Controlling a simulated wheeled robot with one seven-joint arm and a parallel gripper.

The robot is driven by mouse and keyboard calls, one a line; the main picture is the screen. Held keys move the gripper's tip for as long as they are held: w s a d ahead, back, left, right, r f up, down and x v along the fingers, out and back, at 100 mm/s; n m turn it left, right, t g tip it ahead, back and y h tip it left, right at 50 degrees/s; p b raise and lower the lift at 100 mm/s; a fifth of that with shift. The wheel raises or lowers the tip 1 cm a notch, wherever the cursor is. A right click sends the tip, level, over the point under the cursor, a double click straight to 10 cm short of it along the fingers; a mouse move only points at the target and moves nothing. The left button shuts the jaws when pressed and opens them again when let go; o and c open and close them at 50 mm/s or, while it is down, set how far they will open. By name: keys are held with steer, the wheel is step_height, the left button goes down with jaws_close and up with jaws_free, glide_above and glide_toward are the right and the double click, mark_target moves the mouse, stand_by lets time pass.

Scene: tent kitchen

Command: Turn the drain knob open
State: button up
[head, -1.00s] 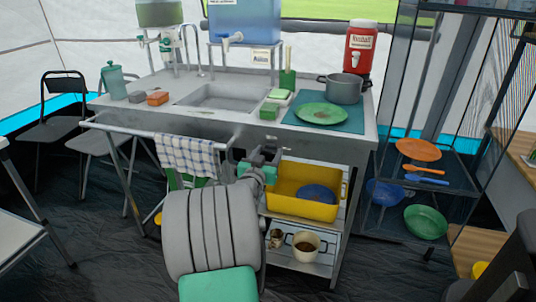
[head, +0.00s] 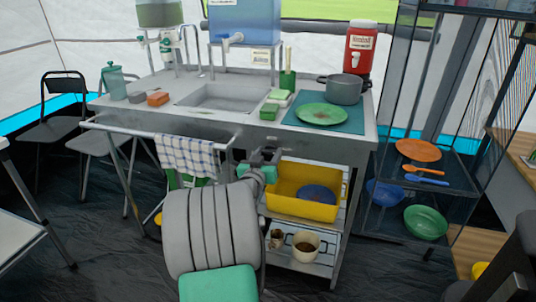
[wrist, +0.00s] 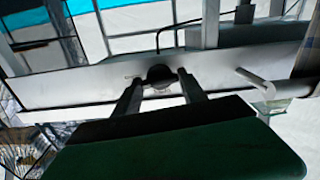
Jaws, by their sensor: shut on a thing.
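The drain knob (wrist: 158,73) is a dark round knob on the metal front panel of the sink unit (wrist: 85,83), seen in the wrist view. My gripper (wrist: 158,81) has one finger on each side of it and is shut on it. In the head view, my gripper (head: 262,157) is at the front of the sink unit, below the basin (head: 222,98). My arm hides the knob there, and I cannot tell how far it is turned.
A checked towel (head: 187,155) hangs on a rail left of my arm. A yellow tub (head: 278,205) stands on the shelf below right. A green plate (head: 323,114) and a grey pot (head: 344,91) are on the counter. A glass-sided rack (head: 455,165) stands at right.

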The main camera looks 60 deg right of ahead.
steer(key=n+p, duration=0.1)
steer(key=n, duration=0.3)
steer(key=n+p, duration=0.2)
steer(key=n, duration=0.1)
steer(key=shift+r+n, duration=0.1)
steer(key=shift+n, duration=0.3)
steer(key=n+p, duration=0.3)
steer(key=n, duration=0.2)
steer(key=shift+n+p, duration=1.15)
steer(key=shift+n, duration=0.85)
steer(key=shift+f, duration=0.2)
steer(key=o, duration=1.4)
steer(key=shift+c, duration=0.2)
